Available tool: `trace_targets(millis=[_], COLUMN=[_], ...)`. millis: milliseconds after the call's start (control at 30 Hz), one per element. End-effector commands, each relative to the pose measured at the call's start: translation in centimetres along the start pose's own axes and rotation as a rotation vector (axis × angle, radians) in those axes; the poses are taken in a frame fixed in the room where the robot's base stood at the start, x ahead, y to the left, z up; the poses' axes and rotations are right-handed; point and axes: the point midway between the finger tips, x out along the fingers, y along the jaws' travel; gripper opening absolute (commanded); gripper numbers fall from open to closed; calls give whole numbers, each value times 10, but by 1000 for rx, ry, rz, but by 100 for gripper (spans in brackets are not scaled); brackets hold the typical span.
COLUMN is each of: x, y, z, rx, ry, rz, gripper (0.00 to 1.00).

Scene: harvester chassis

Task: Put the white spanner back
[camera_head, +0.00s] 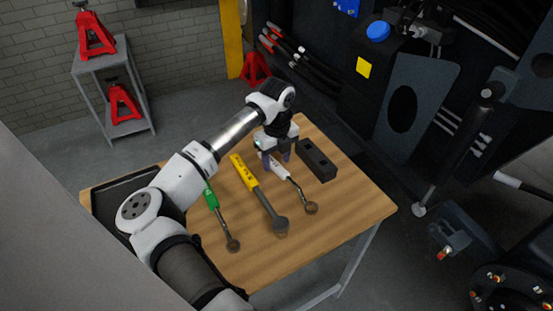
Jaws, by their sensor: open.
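The white spanner (295,188) lies on the wooden table (341,219), its white handle toward the back and its dark head toward the front. My gripper (276,162) is open and points down at the handle end of the white spanner. Its fingers are close to the handle. I cannot tell whether they touch it, and the handle's far end is partly hidden by the gripper.
A yellow-handled spanner (258,193) and a green-handled spanner (221,220) lie to the left. A black block with holes (316,160) is just right of my gripper. A black tray (113,190) is at the table's left. Dark machinery (405,105) stands behind right.

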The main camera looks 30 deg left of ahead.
Motion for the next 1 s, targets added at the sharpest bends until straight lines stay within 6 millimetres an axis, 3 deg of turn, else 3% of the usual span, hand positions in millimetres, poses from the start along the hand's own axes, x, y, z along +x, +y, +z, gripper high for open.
trace_targets(millis=[167,400,600,800,1000], x=[-27,-83,-119,-133,-135], y=[0,0,0,0,0], z=[0,0,0,0,0], rx=[2,0,0,0,1], ry=[-6,-7,-5,-2,-1], rz=[-1,0,-1,0,0], gripper=[49,49,49,49,49])
